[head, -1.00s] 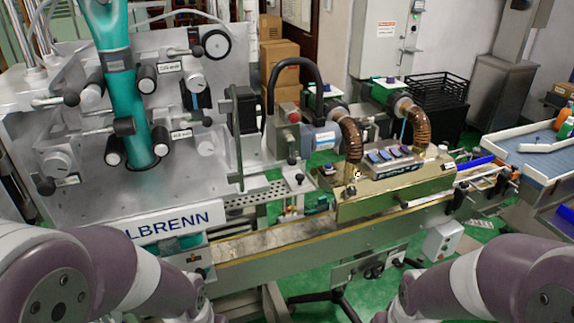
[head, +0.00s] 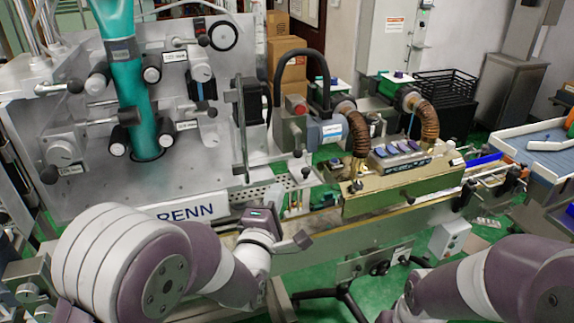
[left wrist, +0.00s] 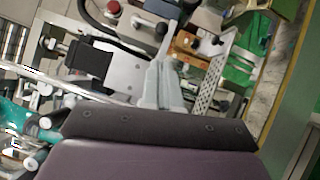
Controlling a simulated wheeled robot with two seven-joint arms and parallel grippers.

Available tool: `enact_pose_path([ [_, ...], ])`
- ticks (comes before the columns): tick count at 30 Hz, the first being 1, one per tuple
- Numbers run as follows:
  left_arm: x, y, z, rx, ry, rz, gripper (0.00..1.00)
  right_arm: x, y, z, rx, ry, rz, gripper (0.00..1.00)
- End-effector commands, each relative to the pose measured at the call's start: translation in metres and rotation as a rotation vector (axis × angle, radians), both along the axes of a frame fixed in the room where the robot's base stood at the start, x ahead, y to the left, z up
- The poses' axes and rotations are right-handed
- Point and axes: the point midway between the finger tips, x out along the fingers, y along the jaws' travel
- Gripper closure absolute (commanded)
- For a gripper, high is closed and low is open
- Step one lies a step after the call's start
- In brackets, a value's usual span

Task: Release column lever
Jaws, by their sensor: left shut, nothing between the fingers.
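A short lever with a dark knob (head: 305,172) stands beside the perforated plate, in front of the labelling unit. I take it for the column lever, but the picture does not name it. In the left wrist view a dark knob on a pale stem (left wrist: 162,29) shows just beyond my fingertips. My left gripper (head: 277,197) is shut and empty, left of and slightly below the knob in the head view. Its pale fingers (left wrist: 167,62) point toward the knob; I cannot tell whether they touch the lever. My right gripper is out of view.
The upright machine panel (head: 215,120) with rollers and a teal sleeve (head: 128,75) stands at left. A brass-coloured tunnel (head: 405,190) with two brown hoses sits over the conveyor at right. A red button (head: 294,104) tops a grey box.

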Motion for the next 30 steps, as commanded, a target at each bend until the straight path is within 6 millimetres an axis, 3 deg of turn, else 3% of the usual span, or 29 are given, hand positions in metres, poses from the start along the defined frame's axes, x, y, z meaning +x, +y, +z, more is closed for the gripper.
enact_pose_path([
  [5,0.014,-0.003,0.005,0.001,0.0,0.0,1.0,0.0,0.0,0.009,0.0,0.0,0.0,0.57],
  [18,0.088,-0.018,0.012,0.002,0.001,0.0,1.0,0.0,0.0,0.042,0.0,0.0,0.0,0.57],
  [30,0.097,-0.02,0.011,0.002,0.002,0.0,1.0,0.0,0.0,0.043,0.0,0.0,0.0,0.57],
])
